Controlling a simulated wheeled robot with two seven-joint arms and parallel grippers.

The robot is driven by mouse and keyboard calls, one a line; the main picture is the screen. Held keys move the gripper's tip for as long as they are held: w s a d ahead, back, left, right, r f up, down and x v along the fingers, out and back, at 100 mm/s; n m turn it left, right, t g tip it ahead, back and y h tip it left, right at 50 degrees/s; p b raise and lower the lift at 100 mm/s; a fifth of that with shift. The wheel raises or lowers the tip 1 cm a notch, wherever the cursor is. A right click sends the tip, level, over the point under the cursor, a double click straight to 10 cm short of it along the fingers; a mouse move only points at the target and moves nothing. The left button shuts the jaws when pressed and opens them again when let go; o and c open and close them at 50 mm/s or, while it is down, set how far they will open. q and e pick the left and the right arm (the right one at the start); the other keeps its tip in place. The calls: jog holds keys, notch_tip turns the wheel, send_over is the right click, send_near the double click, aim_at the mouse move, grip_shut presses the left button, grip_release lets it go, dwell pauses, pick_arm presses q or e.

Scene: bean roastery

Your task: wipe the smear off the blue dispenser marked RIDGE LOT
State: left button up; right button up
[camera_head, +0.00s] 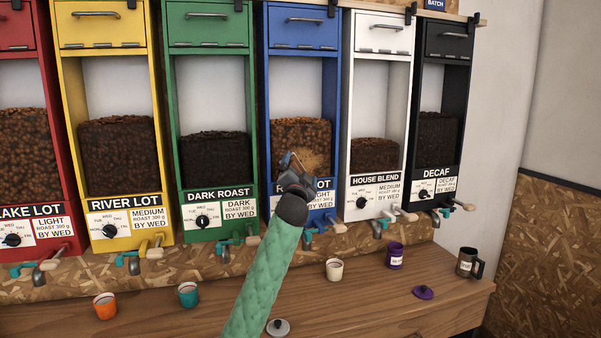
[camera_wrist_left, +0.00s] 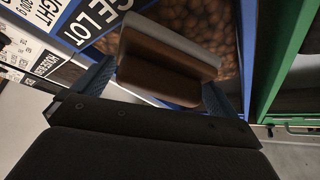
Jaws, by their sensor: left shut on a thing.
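The blue dispenser marked RIDGE LOT (camera_head: 331,120) stands between the green and white ones; my left gripper hides part of its name. A pale tan smear (camera_head: 314,160) shows on the lower part of its bean window. My left gripper (camera_head: 291,167) is in front of this window's lower left. In the left wrist view its fingers (camera_wrist_left: 155,88) are shut on a brown and grey block (camera_wrist_left: 165,58), held in front of the window. I cannot tell whether the block touches the window. My right gripper is not in view.
The green DARK ROAST dispenser (camera_head: 209,100) and white HOUSE BLEND dispenser (camera_head: 376,100) flank the blue one. Spouts and handles stick out below. Orange (camera_head: 105,306), teal (camera_head: 188,295), cream (camera_head: 334,270) and purple (camera_head: 395,256) cups and a dark mug (camera_head: 467,262) stand on the wooden counter (camera_head: 380,310).

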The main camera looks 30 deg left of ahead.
pick_arm(q)
jog(key=shift+w+a, duration=0.1)
jog(key=shift+a, duration=0.05)
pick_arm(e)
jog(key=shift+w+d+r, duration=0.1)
pick_arm(q)
jog(key=shift+w+a, duration=0.4)
jog(key=shift+a, duration=0.05)
jog(key=shift+w+d, duration=0.1)
dwell(0.4)
